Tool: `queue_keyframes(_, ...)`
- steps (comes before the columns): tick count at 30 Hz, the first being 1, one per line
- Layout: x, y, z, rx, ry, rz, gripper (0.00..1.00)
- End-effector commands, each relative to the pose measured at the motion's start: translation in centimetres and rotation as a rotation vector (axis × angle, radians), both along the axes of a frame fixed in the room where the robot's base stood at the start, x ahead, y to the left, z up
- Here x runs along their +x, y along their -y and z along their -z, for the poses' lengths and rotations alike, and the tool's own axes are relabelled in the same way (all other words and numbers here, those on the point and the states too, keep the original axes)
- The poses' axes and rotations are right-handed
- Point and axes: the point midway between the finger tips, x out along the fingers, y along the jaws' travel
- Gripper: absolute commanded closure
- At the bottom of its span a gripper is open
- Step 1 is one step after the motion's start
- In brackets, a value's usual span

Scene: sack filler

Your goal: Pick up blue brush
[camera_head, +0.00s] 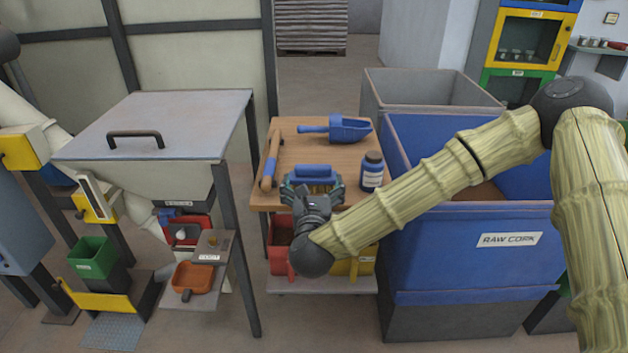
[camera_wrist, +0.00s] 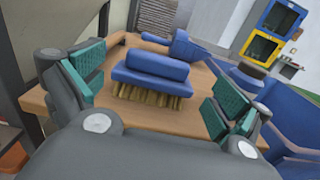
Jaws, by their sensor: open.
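The blue brush (camera_head: 315,171) lies on the wooden table top (camera_head: 300,133) in the head view, near the table's front edge. In the wrist view the blue brush (camera_wrist: 152,74) shows its blue handle and block with tan bristles facing down toward the wood. My gripper (camera_head: 313,187) is open at the near side of the brush. In the wrist view its green-padded fingers (camera_wrist: 158,85) stand wide apart, one left and one right of the brush, with nothing held between them. The brush appears apart from both fingers.
A blue scoop (camera_head: 349,129) lies at the table's back. A wooden-handled tool (camera_head: 270,160) lies along the left edge. A dark blue jar (camera_head: 372,172) stands right of the brush. The large blue RAW CORK bin (camera_head: 470,270) borders the table's right. Red and yellow bins sit beneath the table.

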Motion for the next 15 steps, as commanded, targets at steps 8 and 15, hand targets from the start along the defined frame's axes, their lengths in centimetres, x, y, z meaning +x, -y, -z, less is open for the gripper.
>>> queue_keyframes(8,2.7,-0.1,0.0,-0.003,0.0,-0.002,0.0)
queue_keyframes(15,4.8,0.1,-0.1,-0.004,0.0,-0.002,0.0)
